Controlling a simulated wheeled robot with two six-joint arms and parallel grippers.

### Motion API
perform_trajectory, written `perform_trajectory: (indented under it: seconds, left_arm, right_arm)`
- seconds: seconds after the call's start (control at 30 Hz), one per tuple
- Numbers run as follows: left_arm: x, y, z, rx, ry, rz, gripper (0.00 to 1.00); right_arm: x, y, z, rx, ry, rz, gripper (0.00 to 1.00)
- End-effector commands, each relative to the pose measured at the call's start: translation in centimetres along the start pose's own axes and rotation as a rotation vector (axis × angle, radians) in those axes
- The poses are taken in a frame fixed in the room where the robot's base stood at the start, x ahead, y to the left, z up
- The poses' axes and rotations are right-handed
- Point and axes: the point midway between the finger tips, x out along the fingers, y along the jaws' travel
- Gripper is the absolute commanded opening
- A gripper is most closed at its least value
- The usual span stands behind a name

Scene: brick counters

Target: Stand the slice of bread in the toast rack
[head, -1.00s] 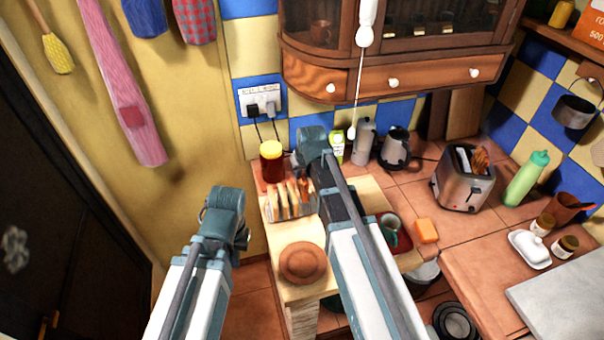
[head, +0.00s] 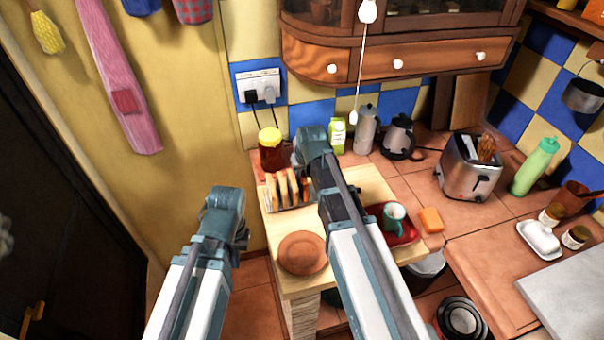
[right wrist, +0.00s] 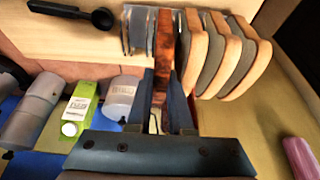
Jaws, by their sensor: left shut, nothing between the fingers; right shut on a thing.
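The toast rack (head: 287,205) stands on the light wooden worktop, with several bread slices (head: 280,188) upright in it; these slices also show in the right wrist view (right wrist: 232,62). My right gripper (right wrist: 162,105) is shut on a dark brown slice of bread (right wrist: 164,45), held upright and edge-on. That slice is beside the standing slices, between them and the rack's wire end (right wrist: 137,30). Its lower edge is hard to see, so I cannot tell whether it rests in the rack. My left gripper (head: 240,238) is shut and empty, left of the worktop.
A red jar with a yellow lid (head: 270,150) stands behind the rack. A brown round plate (head: 302,253) lies in front of it. A red tray (head: 404,236) with a green mug (head: 394,216) is to the right, near an orange sponge (head: 431,220). The toaster (head: 468,170) stands further right.

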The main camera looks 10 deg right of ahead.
Motion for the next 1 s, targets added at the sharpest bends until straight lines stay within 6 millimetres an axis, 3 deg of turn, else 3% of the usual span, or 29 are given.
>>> perform_trajectory:
  seconds: [0.1,0.13,0.3,0.67,1.0]
  left_arm:
    - [0.0,0.0,0.0,0.000,0.000,0.000,0.00]
    - [0.0,0.0,0.0,0.000,0.000,0.000,0.00]
    - [0.0,0.0,0.0,0.000,0.000,0.000,0.00]
    - [-0.3,0.0,0.0,0.000,0.000,0.000,0.00]
    - [-3.3,-0.3,0.2,0.001,0.000,0.000,0.00]
  right_arm:
    - [0.0,0.0,0.0,0.000,0.000,0.000,0.00]
    - [0.0,0.0,0.0,0.000,0.000,0.000,0.23]
    - [0.0,0.0,0.0,0.000,0.000,0.000,0.53]
    - [-0.3,0.0,0.0,0.000,0.000,0.000,0.54]
    - [-3.5,0.0,-0.1,0.000,0.000,0.000,0.54]
